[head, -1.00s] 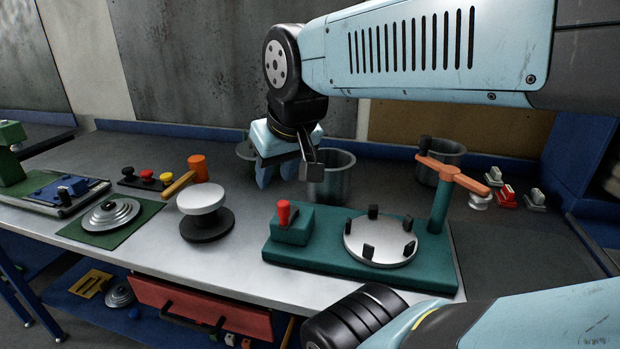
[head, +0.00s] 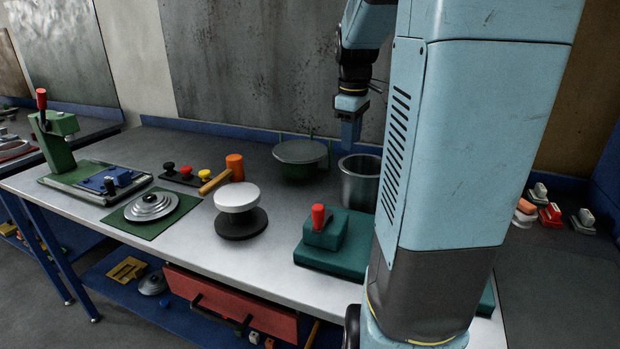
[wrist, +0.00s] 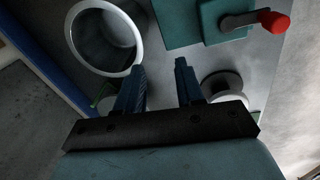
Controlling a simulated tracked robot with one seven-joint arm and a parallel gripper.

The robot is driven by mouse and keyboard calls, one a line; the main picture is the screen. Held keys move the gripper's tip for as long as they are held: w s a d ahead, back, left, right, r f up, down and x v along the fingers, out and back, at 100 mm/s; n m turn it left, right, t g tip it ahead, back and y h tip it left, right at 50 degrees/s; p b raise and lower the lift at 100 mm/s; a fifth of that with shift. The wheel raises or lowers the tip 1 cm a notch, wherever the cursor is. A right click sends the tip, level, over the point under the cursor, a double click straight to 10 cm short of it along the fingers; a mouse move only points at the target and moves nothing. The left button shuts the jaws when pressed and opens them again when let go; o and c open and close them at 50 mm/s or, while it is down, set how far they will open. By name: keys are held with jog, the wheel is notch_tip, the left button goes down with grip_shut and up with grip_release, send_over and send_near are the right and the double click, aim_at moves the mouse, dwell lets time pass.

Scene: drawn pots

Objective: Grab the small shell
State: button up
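No thing is plainly marked as the small shell; the likeliest candidates are the open metal pots. One grey cylindrical pot (head: 360,188) stands upright at the back of the bench, partly behind my arm; a round open pot (wrist: 104,40) shows at upper left in the wrist view. A wider grey round vessel (head: 300,153) sits in a green stand to its left. My gripper (head: 350,132) points down above the back of the bench, near the grey pot. In the wrist view its two fingers (wrist: 160,68) are apart with nothing held between them.
A teal fixture with a red knob (head: 319,217) stands in front of the pot. Left are a white-topped round stand (head: 238,197), an orange cylinder (head: 235,166) and stepped metal discs (head: 150,206) on a green mat. My arm hides much of the right.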

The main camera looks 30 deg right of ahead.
jog(key=w+d+f+n, duration=0.1)
jog(key=w+d+f, duration=0.1)
jog(key=d, duration=0.3)
send_over(363, 183)
jog(key=shift+g, duration=0.4)
jog(key=f, duration=0.8)
jog(key=shift+w+a+f, duration=0.1)
jog(key=shift+a+f, duration=0.15)
jog(key=shift+d+f, duration=0.2)
jog(key=shift+f, duration=1.1)
jog(key=shift+d+f, duration=0.2)
jog(key=shift+f, duration=1.1)
grip_shut()
